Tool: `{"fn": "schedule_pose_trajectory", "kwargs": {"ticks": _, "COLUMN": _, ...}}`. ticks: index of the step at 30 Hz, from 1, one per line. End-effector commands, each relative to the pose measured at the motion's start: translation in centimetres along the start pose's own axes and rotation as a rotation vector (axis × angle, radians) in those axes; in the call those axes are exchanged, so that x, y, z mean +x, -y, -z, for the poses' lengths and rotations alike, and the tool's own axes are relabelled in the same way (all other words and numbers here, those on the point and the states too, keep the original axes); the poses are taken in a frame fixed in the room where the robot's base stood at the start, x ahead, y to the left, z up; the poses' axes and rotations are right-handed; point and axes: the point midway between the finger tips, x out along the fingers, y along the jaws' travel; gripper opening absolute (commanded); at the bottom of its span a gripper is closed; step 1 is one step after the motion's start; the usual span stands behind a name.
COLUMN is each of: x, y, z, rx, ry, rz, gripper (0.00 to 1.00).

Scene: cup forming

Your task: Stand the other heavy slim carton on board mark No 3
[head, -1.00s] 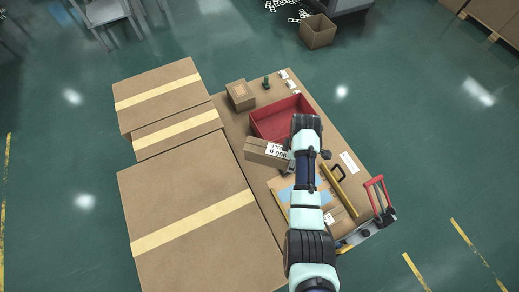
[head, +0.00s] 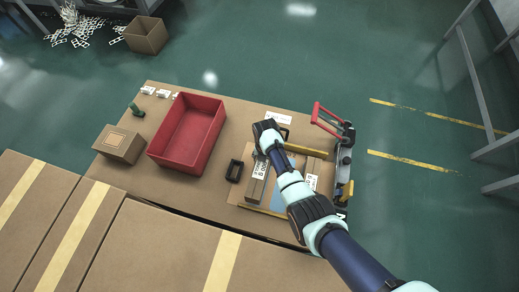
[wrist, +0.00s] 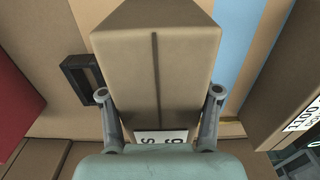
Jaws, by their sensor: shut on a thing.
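My gripper (wrist: 160,115) is shut on a slim brown carton (wrist: 155,60), with one finger against each side. In the head view the carton (head: 256,188) with its white label is over the left part of the brown board (head: 240,197). I cannot tell whether it touches the board. Another labelled carton (wrist: 286,95) is to the right in the wrist view, apart from the held one; its label also shows in the head view (head: 312,182). A blue patch (head: 284,197) lies between them. Mark No 3 cannot be read; my arm and the carton hide part of the board.
A black frame-like piece (head: 234,170) lies just left of the board. A yellow bar (head: 306,151) runs along its far side. A red tray (head: 215,128), small carton (head: 120,145) and red-handled device (head: 335,122) stand around. Large taped cartons (head: 150,255) fill the near left.

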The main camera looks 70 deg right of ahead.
Motion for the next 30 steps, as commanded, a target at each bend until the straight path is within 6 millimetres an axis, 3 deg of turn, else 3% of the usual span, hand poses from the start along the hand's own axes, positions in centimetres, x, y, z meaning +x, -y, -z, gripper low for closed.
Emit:
{"fn": "schedule_pose_trajectory", "kwargs": {"ticks": 10, "x": -0.4, "y": -0.1, "z": -0.2, "rx": 0.001, "ry": -0.004, "rz": -0.002, "gripper": 0.0}}
{"fn": "schedule_pose_trajectory", "kwargs": {"ticks": 30, "x": 3.5, "y": -0.1, "z": -0.2, "rx": 0.001, "ry": -0.004, "rz": -0.002, "gripper": 0.0}}
